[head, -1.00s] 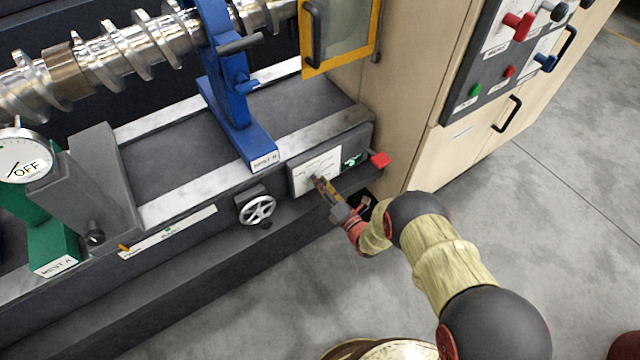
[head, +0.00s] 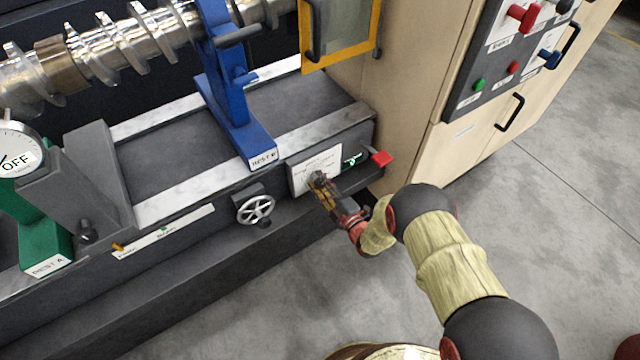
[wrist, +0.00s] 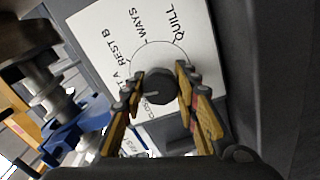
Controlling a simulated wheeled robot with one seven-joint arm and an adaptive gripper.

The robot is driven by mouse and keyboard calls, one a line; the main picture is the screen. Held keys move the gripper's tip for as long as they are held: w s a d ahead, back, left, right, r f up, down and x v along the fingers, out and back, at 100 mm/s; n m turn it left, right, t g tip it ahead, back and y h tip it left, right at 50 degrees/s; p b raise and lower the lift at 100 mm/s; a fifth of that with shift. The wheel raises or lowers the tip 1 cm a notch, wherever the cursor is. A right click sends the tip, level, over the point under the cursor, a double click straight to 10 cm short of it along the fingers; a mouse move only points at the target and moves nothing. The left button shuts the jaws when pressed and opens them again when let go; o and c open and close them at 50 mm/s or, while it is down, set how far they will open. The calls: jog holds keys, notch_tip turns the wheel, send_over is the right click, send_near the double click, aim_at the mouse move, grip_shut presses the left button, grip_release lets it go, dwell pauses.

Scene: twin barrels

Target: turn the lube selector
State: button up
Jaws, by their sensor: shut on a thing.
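The lube selector is a small dark round knob (wrist: 158,84) on a white label plate (wrist: 205,55) in the wrist view. Words around its dial arc include QUILL, WAYS and REST B; others are partly hidden. In the head view the white plate (head: 330,159) is on the machine's front face, and my gripper covers the knob. My gripper (head: 318,181) reaches the plate from the front right. In the wrist view its two fingers (wrist: 160,84) stand on either side of the knob, shut on it.
A blue rest (head: 235,110) stands above. A beige cabinet (head: 410,90) with buttons is at right. Grey floor is open at lower right.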

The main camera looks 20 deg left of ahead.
jog(key=m+b, duration=0.1)
jog(key=m, duration=0.6)
jog(key=shift+f, duration=0.15)
jog(key=m, duration=0.7)
jog(key=shift+m, duration=0.3)
jog(key=m, duration=1)
jog(key=shift+m, duration=0.4)
jog(key=o, duration=1.1)
jog(key=shift+o, duration=0.3)
